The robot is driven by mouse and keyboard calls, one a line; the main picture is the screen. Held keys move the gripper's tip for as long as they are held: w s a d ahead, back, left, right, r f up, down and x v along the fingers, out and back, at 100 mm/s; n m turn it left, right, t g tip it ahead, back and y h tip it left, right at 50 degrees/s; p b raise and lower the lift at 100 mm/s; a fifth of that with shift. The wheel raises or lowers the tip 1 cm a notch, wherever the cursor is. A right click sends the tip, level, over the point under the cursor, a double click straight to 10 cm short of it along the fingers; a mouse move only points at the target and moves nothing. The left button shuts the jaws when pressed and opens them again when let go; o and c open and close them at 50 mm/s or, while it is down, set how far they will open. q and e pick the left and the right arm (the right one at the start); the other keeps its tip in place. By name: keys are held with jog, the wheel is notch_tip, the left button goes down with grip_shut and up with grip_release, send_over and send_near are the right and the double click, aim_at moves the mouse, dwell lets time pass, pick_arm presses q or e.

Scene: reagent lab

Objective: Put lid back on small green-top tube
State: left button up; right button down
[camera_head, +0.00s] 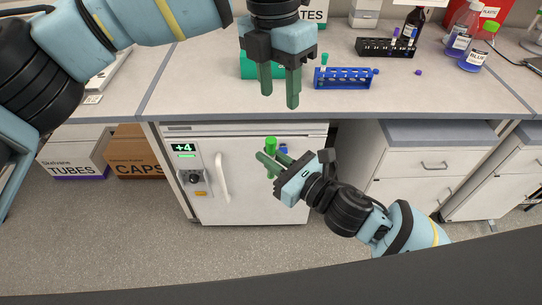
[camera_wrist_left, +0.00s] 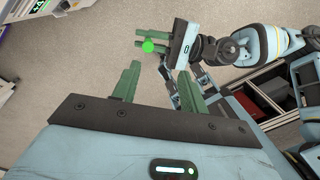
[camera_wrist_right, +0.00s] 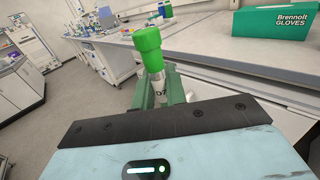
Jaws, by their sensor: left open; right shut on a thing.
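My right gripper (camera_head: 274,164) is shut on a small clear tube (camera_wrist_right: 158,82) with a pale label, held in front of the white fridge. A green cap (camera_head: 271,142) sits on the tube's top end; it is large in the right wrist view (camera_wrist_right: 148,46) and shows as a round green disc in the left wrist view (camera_wrist_left: 149,46). How tightly the cap sits cannot be told. My left gripper (camera_head: 280,103) is open and empty, pointing down above the cap at the counter's front edge. Its two fingers stand apart in the left wrist view (camera_wrist_left: 159,70).
A blue rack (camera_head: 342,84) with a tube stands on the counter, and a black rack (camera_head: 385,48) is behind. A teal glove box (camera_head: 248,66) is partly behind my left gripper. Bottles (camera_head: 475,54) stand at right. The fridge (camera_head: 240,185) is under the counter.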

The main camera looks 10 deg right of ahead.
pick_arm(q)
jog(key=s+d+f+n+g+h, duration=0.1)
jog(key=s+d+f+g+h, duration=0.2)
jog(key=s+d+g+h, duration=0.6)
jog(key=w+a+f+n+t+h, duration=0.2)
jog(key=w+a+n+t+h, duration=0.8)
jog(key=w+n+t+h, duration=0.45)
jog(key=a+f+n+t+y, duration=1.3)
jog(key=a+f+n+t, duration=0.15)
jog(key=n, duration=0.45)
jog(key=s+a+f+n+g+y, duration=0.25)
jog(key=s+a+f+y, duration=0.2)
jog(key=f, duration=0.35)
jog(key=s+a+f+n+g+y, duration=0.1)
jog(key=s+a+f+n+y, duration=0.3)
jog(key=f, duration=0.4)
jog(key=s+a+f+n+g, duration=0.1)
jog(key=s+f+g, duration=0.2)
jog(key=s+f, duration=0.3)
jog(key=s+a+f+n+g+y, duration=0.1)
jog(key=s+f, duration=0.5)
jog(key=s, duration=0.7)
jog(key=shift+s+a+n+g, duration=0.15)
jog(key=shift+a+n+g, duration=0.55)
jog(key=shift+g, duration=0.45)
